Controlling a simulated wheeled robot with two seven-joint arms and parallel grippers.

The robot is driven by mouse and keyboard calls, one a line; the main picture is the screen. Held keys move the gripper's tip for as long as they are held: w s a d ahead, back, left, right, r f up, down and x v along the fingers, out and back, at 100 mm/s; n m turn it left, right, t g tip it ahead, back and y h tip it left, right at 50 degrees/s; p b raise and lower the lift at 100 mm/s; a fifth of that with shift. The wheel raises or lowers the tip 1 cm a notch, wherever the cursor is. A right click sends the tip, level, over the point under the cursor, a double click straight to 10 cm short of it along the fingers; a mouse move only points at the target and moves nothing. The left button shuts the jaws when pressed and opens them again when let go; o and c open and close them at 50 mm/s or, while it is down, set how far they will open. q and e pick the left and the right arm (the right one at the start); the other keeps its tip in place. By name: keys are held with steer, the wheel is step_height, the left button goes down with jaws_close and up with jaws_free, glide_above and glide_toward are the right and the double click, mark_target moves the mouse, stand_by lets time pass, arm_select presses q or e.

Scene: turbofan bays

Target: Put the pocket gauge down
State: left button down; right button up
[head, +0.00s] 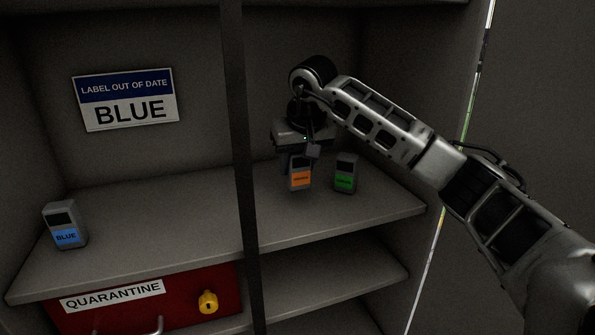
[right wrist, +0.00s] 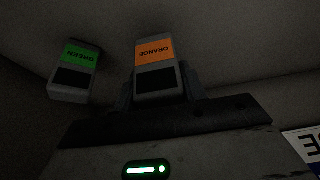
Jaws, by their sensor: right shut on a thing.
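The pocket gauge with the orange label (head: 300,175) is held in my right gripper (head: 299,157), over the right part of the upper shelf. It also shows in the right wrist view (right wrist: 156,68), between the fingers, with its label reading ORANGE. I cannot tell whether its base touches the shelf. A gauge with a green label (head: 345,175) stands just right of it, apart from it; the right wrist view shows it too (right wrist: 76,70). A gauge with a blue label (head: 65,226) stands upright at the shelf's left end. My left gripper is not in view.
A dark upright post (head: 240,150) divides the shelf (head: 165,255) into left and right bays. A sign reading LABEL OUT OF DATE BLUE (head: 125,100) is on the left back wall. Below is a red QUARANTINE box (head: 180,310) with a yellow lock. The left bay's middle is clear.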

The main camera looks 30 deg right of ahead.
steer(key=shift+f, duration=1.2)
steer(key=shift+f, duration=0.1)
steer(key=shift+f, duration=0.1)
steer(key=o, duration=1.1)
steer(key=shift+s, duration=0.1)
steer(key=v, duration=0.7)
steer(key=shift+r+b, duration=0.35)
steer(key=shift+r, duration=0.05)
steer(key=shift+s, duration=0.1)
